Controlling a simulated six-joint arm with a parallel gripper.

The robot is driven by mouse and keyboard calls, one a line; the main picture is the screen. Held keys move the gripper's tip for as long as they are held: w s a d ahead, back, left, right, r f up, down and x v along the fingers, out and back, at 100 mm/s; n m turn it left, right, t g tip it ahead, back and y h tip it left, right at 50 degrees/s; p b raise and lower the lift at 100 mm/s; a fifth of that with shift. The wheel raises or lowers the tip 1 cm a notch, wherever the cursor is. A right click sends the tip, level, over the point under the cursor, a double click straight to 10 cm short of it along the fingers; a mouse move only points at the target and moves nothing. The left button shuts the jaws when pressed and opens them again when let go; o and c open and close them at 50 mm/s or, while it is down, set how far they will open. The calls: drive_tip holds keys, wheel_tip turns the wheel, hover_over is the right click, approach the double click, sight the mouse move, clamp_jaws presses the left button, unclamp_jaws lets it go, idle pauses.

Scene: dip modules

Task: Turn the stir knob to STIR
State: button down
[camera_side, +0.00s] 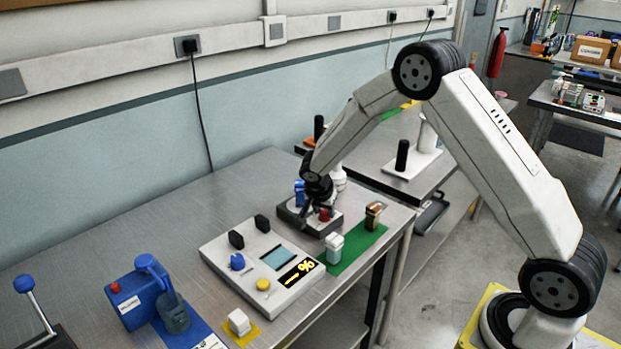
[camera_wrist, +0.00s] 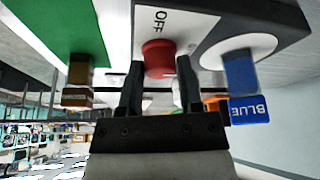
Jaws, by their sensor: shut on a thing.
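The stir knob, a red round knob (camera_wrist: 158,58), sits on the front of a dark stirrer unit (camera_wrist: 295,22). An OFF label (camera_wrist: 160,18) is printed beside it on a light panel. My gripper (camera_wrist: 158,76) has one dark finger on each side of the knob and is shut on it. In the side view, my gripper (camera_side: 318,198) is down at the stirrer, and the red knob (camera_side: 324,215) shows just below it. No STIR label is visible.
A white panel with a screen and dark and coloured knobs (camera_side: 222,252) lies left of the stirrer. A blue device (camera_side: 136,298) is farther left. Bare metal table (camera_side: 120,235) lies behind.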

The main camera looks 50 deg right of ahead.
sight(319, 227)
drive_tip(key=shift+m, duration=0.3)
drive_tip(key=shift+c, duration=1.3)
unclamp_jaws()
drive_tip(key=shift+a+r, duration=0.1)
drive_tip(key=shift+r, duration=0.05)
drive_tip(key=w+v, duration=0.1)
drive_tip(key=v, duration=0.6)
drive_tip(key=shift+s+r, duration=0.25)
drive_tip(key=shift+s, duration=0.25)
drive_tip(key=shift+a, duration=0.1)
